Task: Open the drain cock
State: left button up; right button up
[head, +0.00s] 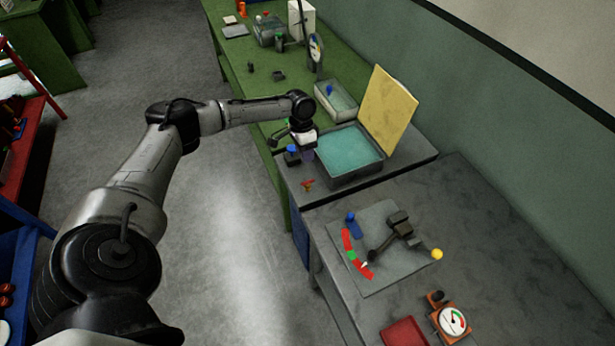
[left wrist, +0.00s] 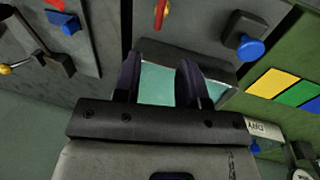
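A grey tank (head: 348,178) holding teal liquid stands on the bench with its yellow lid (head: 388,110) raised. A small red handle with a yellowish part (head: 307,184), which looks like the drain cock, sits in front of the tank. It also shows at the top edge of the left wrist view (left wrist: 161,13). My left gripper (head: 308,155) is above the tank's near left corner, apart from the red handle. In the left wrist view its two dark fingers (left wrist: 160,68) are spread and empty, with teal liquid showing between them. My right gripper is not in view.
A blue knob on a dark block (head: 292,150) is close beside my left gripper; it also shows in the left wrist view (left wrist: 248,48). A plate with a lever and yellow ball (head: 437,254) lies nearer. A dial gauge (head: 453,320) stands front right.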

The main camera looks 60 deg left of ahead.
aim_at(308, 182)
pick_arm(q)
jog(key=f, duration=0.3)
jog(key=d+f, duration=0.1)
jog(key=f, duration=0.3)
jog(key=d+f, duration=0.1)
jog(key=f, duration=0.2)
jog(key=shift+s+f+b, duration=0.15)
jog(key=shift+f+b, duration=0.25)
jog(key=shift+d, duration=0.1)
jog(key=shift+c, duration=0.3)
grip_shut()
